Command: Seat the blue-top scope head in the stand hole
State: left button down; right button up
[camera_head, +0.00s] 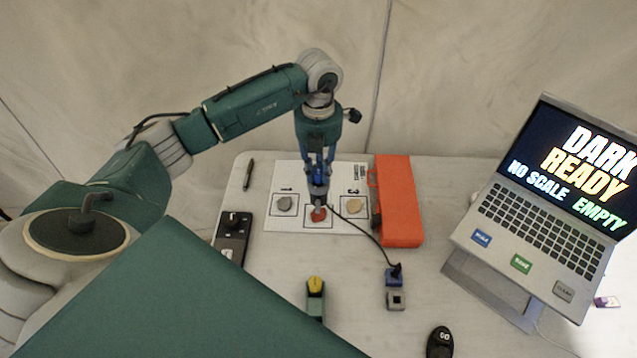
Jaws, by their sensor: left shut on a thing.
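My left gripper (318,174) comes down from above the far middle of the table. It is shut on the scope head (318,191), a small upright cylinder with a dark blue upper part and a grey lower end. The scope head is over the red stone (319,215) in the middle square of the white card; whether it touches the stone I cannot tell. A black cable runs from it to a small blue and grey block (396,299), whose grey part has a dark square on top. This looks like the stand. My right gripper is not in view.
The white card (290,175) also bears a grey stone (284,203) and a tan stone (354,204). An orange case (400,200) lies right of it, a black device (232,238) left. A green-yellow tool (315,290), black mouse (440,342) and raised laptop (530,210) stand nearer or right.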

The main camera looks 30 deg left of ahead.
pick_arm(q)
notch_tip(320, 180, up, 9)
jog(key=shift+w+f+b, duration=0.15)
jog(key=shift+b, duration=1.05)
notch_tip(320, 180, up, 11)
jog(key=p, duration=0.1)
jog(key=shift+r, duration=0.2)
